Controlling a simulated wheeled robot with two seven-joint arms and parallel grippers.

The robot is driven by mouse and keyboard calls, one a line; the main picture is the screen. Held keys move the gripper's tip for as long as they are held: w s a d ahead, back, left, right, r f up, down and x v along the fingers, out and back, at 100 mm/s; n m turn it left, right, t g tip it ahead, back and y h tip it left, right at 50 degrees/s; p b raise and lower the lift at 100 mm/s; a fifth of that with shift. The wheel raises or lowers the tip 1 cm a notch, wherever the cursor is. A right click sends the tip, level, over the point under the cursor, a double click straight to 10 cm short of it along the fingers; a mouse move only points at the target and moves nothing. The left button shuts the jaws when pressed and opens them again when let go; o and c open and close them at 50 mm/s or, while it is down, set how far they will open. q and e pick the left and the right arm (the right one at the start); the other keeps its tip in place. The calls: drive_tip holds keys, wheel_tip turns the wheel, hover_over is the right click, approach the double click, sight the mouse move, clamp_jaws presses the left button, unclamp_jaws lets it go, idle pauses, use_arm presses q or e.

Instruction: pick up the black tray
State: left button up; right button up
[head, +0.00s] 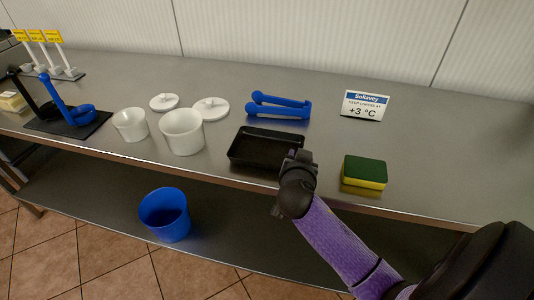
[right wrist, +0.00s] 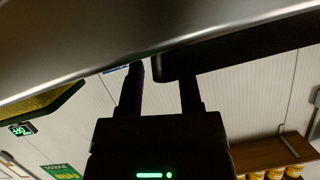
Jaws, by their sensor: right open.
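The black tray (head: 266,149) is a shallow rectangular dish standing on the steel counter near its front edge, in the middle of the head view. My right gripper (head: 298,157) is at the tray's front right corner, and hides that corner. In the right wrist view its two dark fingers (right wrist: 163,90) are apart, with the dark tray (right wrist: 245,50) close at their tips. I cannot tell whether the fingers touch the tray or have its wall between them. My left gripper is not in view.
A green and yellow sponge (head: 365,172) lies right of the gripper. Blue tongs (head: 279,106) and a price sign (head: 365,105) stand behind. White pots (head: 183,132) (head: 131,125) and lids (head: 210,108) are to the left. A blue bucket (head: 165,215) is on the lower shelf.

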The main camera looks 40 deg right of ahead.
drive_tip(key=shift+x, duration=0.9)
drive_tip(key=shift+s, duration=0.1)
clamp_jaws()
